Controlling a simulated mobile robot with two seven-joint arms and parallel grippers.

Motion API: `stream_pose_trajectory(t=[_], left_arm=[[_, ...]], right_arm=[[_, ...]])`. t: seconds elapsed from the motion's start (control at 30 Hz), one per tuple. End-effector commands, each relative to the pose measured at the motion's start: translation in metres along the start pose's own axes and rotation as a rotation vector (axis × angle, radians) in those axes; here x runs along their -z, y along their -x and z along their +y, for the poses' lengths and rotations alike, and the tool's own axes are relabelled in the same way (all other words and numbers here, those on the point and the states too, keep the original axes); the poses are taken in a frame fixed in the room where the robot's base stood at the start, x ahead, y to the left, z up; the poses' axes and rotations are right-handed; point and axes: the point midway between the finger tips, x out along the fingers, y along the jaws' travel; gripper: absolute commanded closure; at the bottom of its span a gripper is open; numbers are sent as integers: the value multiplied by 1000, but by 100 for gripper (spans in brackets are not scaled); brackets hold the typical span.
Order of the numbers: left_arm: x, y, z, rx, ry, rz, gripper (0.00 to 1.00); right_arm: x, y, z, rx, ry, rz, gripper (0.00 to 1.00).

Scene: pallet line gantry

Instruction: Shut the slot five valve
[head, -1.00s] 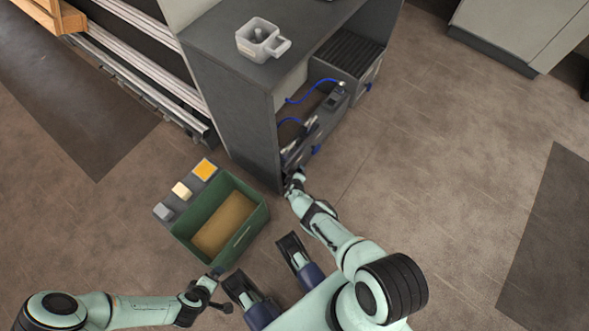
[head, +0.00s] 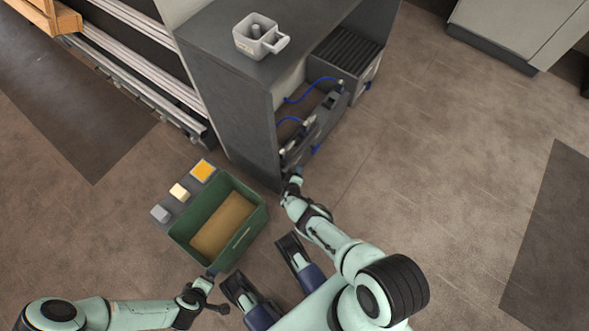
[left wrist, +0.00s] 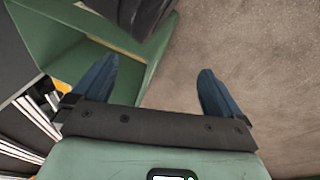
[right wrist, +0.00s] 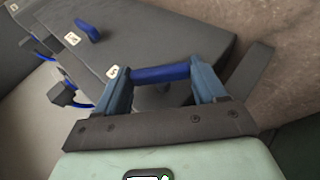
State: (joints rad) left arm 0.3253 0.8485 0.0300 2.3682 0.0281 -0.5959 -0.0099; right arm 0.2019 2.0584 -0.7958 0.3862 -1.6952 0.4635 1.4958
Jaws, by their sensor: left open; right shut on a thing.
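Inside the dark cabinet (head: 240,120) is a row of grey units with blue handles. In the right wrist view a blue bar handle (right wrist: 160,74) spans between the fingers of my right gripper (right wrist: 162,80), which is shut on it. A small pale label (right wrist: 113,72) beside it seems to read 5. Another blue handle (right wrist: 88,30) with its own label (right wrist: 72,38) is farther along. In the head view my right gripper (head: 296,175) is at the cabinet's near lower corner, and its handle is hidden there. My left gripper (left wrist: 150,88) is open and empty beside the green bin.
The green bin (head: 259,212) stands on the floor left of the cabinet, with a cardboard-coloured bottom and small blocks along its side. A grey cup-like container (head: 249,46) sits on the cabinet top. Blue hoses (head: 296,98) run inside the cabinet. Floor to the right is clear.

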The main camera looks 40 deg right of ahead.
Motion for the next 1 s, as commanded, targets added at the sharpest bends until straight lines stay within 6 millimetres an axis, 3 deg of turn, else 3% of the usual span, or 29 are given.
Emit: stream_pose_trajectory(t=[0.13, 0.43, 0.47, 0.53, 0.87, 1.0], left_arm=[[-17, -12, -13, 23, 12, -50, 0], [-18, -11, -14, 25, 14, -55, 0], [-18, -11, -14, 25, 14, -55, 0], [-18, -11, -14, 24, 14, -55, 0], [-18, -9, -13, 23, 13, -53, 0], [-13, 2, -4, 9, 5, -39, 0]], right_arm=[[-1, -2, -3, -64, 27, 0, 60], [-1, 0, -1, -75, 31, 0, 60], [-1, 0, -1, -74, 31, 0, 27], [-1, 0, -1, -74, 31, 0, 4], [0, 1, -1, -74, 31, 1, 4], [0, 14, 0, -74, 31, 0, 4]])
